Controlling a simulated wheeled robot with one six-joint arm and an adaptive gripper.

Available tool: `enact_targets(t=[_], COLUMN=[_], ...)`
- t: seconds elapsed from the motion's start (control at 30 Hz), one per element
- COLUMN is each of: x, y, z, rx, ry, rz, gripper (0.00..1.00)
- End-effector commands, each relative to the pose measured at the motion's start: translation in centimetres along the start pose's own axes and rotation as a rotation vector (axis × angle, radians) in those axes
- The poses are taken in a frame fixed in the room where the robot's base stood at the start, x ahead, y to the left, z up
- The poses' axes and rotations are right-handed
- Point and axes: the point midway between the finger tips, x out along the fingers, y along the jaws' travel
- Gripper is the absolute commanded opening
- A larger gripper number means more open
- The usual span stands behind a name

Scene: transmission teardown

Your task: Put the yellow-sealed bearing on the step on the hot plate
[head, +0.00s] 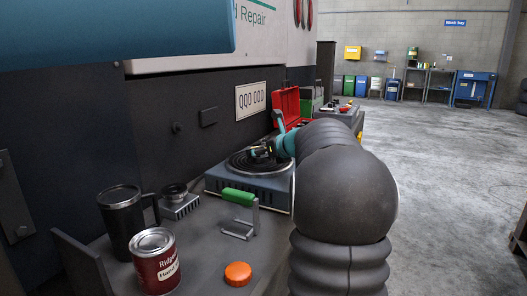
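The hot plate (222,186) is a grey-blue box with a dark coiled top, on the dark step (205,240) beside the truck. My arm reaches away from the camera, and my gripper (262,152) is low over the coil, near its far right part. A small dark shape with a touch of yellow shows at the fingertips. It is too small to tell whether this is the yellow-sealed bearing or part of the gripper, or whether the fingers are shut on it. My arm hides the right side of the hot plate.
A dark mug (121,225), a red can (155,262), a small grey unit with a round metal part on top (178,202), a green-handled tool (239,199) and an orange cap (238,273) stand nearer. An open red toolbox (288,106) stands beyond.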

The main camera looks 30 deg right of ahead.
Motion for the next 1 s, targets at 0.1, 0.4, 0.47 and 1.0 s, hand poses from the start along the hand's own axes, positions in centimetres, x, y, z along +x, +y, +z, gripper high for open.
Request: enact_targets(t=[0.1,0.4,0.47,1.0], x=[0.0,-0.2,-0.7,-10.2], y=[0.0,0.0,0.0,0.0], z=[0.0,0.4,0.3,0.3], rx=[0.0,0.0,0.0,0.0], ry=[0.0,0.0,-0.001,-0.001], rz=[0.0,0.0,-0.001,-0.002], gripper=[0.98,0.98,0.98,0.98])
